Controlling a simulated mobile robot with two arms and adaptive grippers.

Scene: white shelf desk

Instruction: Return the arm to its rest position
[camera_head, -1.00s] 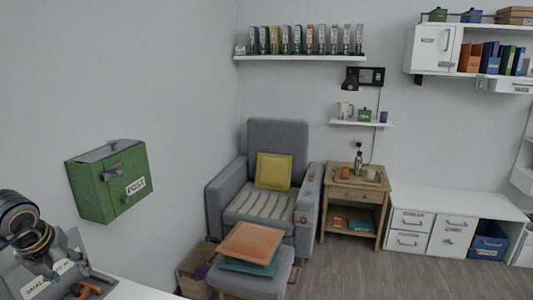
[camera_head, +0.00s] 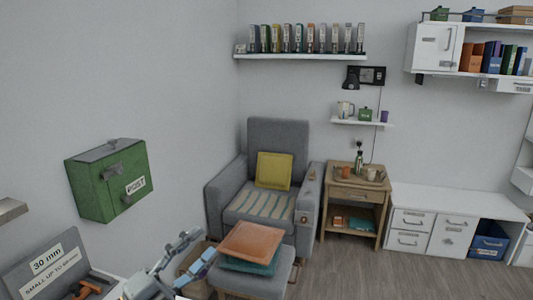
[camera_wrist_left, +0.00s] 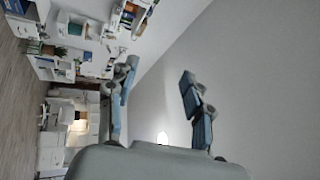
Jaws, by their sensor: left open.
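My left gripper (camera_head: 197,248) shows at the lower middle-left of the head view, in front of the footstool and the wooden box beside it. Its two blue-padded fingers are spread apart with nothing between them. In the left wrist view the same fingers (camera_wrist_left: 158,76) are wide apart and empty, with the room seen sideways behind them. The rest of my left arm is mostly below the head view. My right gripper is not in view.
A grey labelled case (camera_head: 45,268) with orange-handled tools is at the lower left, close to my gripper. A grey ledge (camera_head: 10,209) juts in at the left edge. A green post box (camera_head: 110,182) hangs above. The footstool (camera_head: 250,283) with cushions stands behind; the floor at right is clear.

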